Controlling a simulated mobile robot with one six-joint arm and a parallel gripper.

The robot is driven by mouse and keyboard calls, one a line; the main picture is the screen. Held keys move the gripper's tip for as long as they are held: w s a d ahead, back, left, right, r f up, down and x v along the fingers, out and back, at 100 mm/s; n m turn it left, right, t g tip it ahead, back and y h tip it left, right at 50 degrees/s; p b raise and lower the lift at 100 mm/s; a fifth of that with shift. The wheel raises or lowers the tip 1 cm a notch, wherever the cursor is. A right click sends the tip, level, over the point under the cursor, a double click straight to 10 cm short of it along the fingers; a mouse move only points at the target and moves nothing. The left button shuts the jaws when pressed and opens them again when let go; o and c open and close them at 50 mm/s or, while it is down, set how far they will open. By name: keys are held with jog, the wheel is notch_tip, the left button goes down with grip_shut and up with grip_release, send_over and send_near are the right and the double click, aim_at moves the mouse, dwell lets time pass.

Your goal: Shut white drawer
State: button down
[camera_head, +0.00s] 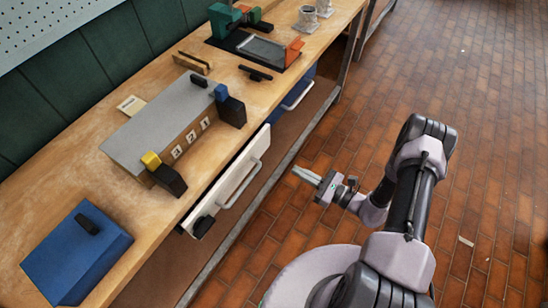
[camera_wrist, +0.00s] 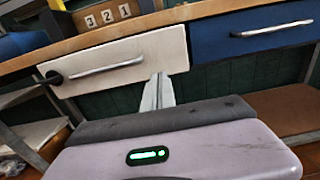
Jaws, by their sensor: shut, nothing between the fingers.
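The white drawer (camera_head: 226,188) is under the front edge of the workbench, with a silver bar handle (camera_head: 246,184). Its front stands a little out past the bench edge in the head view, so it looks slightly open. The white drawer front (camera_wrist: 120,58) fills the upper left of the wrist view. My gripper (camera_head: 297,173) is shut and empty, to the right of the handle in the head view and apart from it. In the wrist view, my fingertips (camera_wrist: 160,78) point at the drawer's lower right part, right of the handle.
A dark lump (camera_head: 203,227) sits at the handle's near end. A blue drawer (camera_wrist: 250,33) is to the right in the wrist view. A grey-topped box (camera_head: 155,125) and a blue case (camera_head: 75,252) stand on the workbench (camera_head: 62,190).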

aim_at(259, 151)
jog(key=b+x, duration=0.3)
jog(key=x, duration=0.9)
jog(key=shift+w+a+b, duration=0.2)
jog(key=shift+a+b, duration=0.1)
